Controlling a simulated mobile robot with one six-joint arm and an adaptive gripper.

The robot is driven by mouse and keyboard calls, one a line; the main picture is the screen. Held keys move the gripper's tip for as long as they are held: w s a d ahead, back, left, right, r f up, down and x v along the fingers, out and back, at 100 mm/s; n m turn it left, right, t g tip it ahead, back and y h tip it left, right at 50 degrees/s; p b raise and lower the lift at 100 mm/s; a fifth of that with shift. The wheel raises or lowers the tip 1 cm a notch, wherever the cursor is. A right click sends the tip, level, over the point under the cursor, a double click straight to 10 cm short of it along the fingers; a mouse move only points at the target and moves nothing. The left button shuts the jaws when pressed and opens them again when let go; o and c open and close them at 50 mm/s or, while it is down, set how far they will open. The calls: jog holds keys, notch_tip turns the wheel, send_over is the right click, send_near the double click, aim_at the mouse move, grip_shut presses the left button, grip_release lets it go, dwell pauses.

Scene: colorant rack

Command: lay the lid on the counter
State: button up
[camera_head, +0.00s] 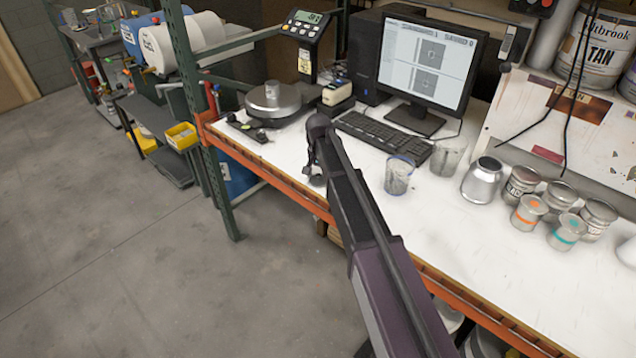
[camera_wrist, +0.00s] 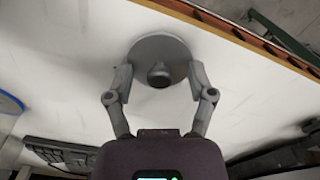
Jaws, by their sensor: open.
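The lid (camera_wrist: 150,48) is a round grey disc with a dark knob in its middle, in the wrist view. It appears to lie flat on the white counter (camera_wrist: 60,50), a little in from the counter's front edge. My gripper (camera_wrist: 160,78) is open, with one finger on each side of the knob and a gap on both sides. In the head view my gripper (camera_head: 315,178) is low over the counter near the front edge. The lid cannot be made out there behind my arm and gripper.
A scale (camera_head: 273,100) with a small metal can stands to the left of my gripper. A keyboard (camera_head: 382,138) lies behind it. A blue-rimmed clear cup (camera_head: 399,176), a silver can (camera_head: 482,182) and several tins are to the right. The orange front edge (camera_head: 275,178) is close.

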aim_at(318, 175)
jog(key=shift+c, duration=0.2)
dwell(0.3)
grip_shut()
jog(key=shift+r, duration=0.15)
notch_tip(318, 175, up, 4)
jog(key=p, duration=0.4)
jog(key=shift+f, duration=0.25)
jog(key=s+d, duration=0.2)
jog(key=s, duration=0.5)
jog(key=s+d+r+p, duration=0.1)
jog(key=s+d, duration=0.1)
jog(key=s, duration=0.6)
jog(key=shift+s+d, duration=0.2)
jog(key=shift+d, duration=0.05)
jog(key=shift+r, duration=0.1)
